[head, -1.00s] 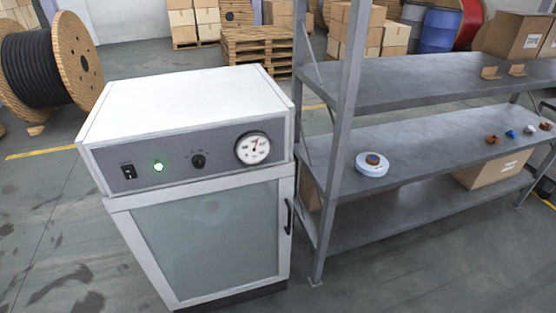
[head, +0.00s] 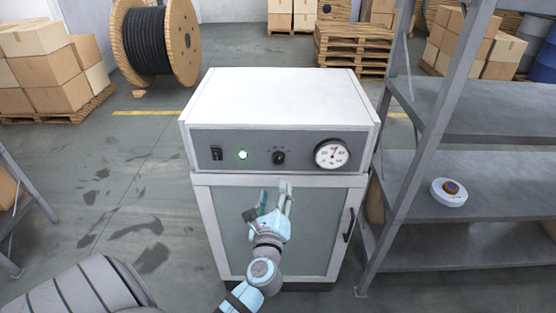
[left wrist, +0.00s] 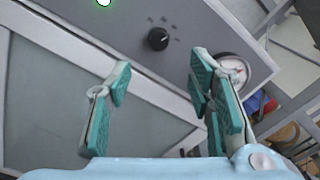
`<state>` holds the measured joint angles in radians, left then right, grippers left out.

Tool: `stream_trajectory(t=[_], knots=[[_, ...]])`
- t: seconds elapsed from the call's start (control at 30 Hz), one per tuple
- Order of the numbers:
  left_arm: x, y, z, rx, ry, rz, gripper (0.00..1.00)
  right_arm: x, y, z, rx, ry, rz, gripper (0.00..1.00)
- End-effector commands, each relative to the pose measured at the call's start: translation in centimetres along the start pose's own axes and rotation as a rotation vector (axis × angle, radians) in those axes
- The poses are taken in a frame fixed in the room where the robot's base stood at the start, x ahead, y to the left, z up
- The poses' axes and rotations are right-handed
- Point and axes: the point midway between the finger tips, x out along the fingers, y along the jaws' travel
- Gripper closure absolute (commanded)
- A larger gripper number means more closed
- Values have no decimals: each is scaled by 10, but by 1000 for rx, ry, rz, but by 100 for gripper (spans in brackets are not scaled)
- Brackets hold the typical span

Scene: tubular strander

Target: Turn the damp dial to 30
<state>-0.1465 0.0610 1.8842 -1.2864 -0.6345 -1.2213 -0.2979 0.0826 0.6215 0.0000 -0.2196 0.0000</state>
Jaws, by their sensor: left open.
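The damp dial appears to be the small black knob (head: 279,158) on the grey front panel of a white cabinet (head: 280,100). It has small marks around it, too small to read. It also shows in the left wrist view as a black knob (left wrist: 158,39) with a pointer line. My left gripper (head: 272,196) is open and empty, in front of the cabinet door and below the knob. In the left wrist view the two teal-padded fingers (left wrist: 158,95) are spread apart, with the knob beyond them. My right gripper is not in view.
The panel also has a black switch (head: 216,153), a lit green lamp (head: 243,155) and a round gauge (head: 332,154). A grey metal shelf (head: 480,190) stands close on the right. A cable reel (head: 155,45) and boxes (head: 50,60) stand behind.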

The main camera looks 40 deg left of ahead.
Motion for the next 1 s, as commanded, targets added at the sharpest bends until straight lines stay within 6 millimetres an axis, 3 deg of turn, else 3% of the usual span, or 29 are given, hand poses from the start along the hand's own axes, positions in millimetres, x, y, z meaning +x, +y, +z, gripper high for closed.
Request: stream_trajectory(t=[0.3, 0.43, 0.6, 0.87, 1.0], knots=[[89, 1, -2, -1, 0, -1, 53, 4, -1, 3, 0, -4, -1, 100], [115, 2, -3, -3, 2, 0, 53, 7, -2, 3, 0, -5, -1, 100], [129, 2, -2, -5, 3, 1, 53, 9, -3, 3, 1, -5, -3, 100], [130, 1, -2, -5, 4, 1, 53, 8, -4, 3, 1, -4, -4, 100], [130, 1, -2, -5, 4, 1, 75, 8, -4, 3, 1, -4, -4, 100]])
